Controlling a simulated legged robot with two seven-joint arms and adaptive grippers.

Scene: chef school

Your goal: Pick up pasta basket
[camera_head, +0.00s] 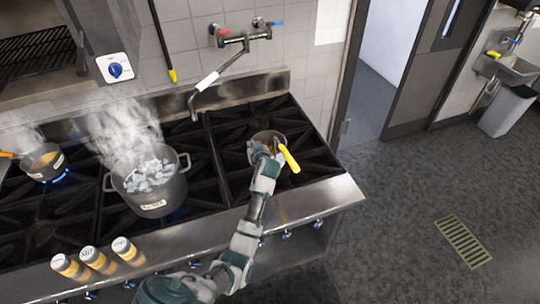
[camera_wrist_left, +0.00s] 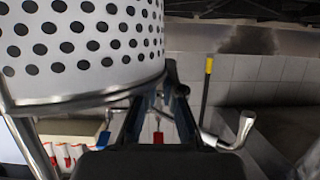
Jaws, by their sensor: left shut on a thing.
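The pasta basket (camera_head: 268,138) is a round metal basket with a yellow handle (camera_head: 289,158), at the right part of the stove. In the left wrist view its perforated white-grey wall (camera_wrist_left: 80,45) fills the upper left, very close to the camera. My left gripper (camera_head: 262,150) is at the basket's near side and is shut on it. In the left wrist view the dark fingers (camera_wrist_left: 160,112) reach the basket's edge. Exactly which part they pinch is hidden. The basket's height above the burner grate is hard to tell. My right gripper is not in view.
A large steaming pot (camera_head: 150,205) stands left on the stove, with a small pan (camera_head: 43,163) further left. Several spice jars (camera_head: 98,260) stand along the front edge. A folding faucet (camera_head: 235,60) reaches out over the back. The grates around the basket are clear.

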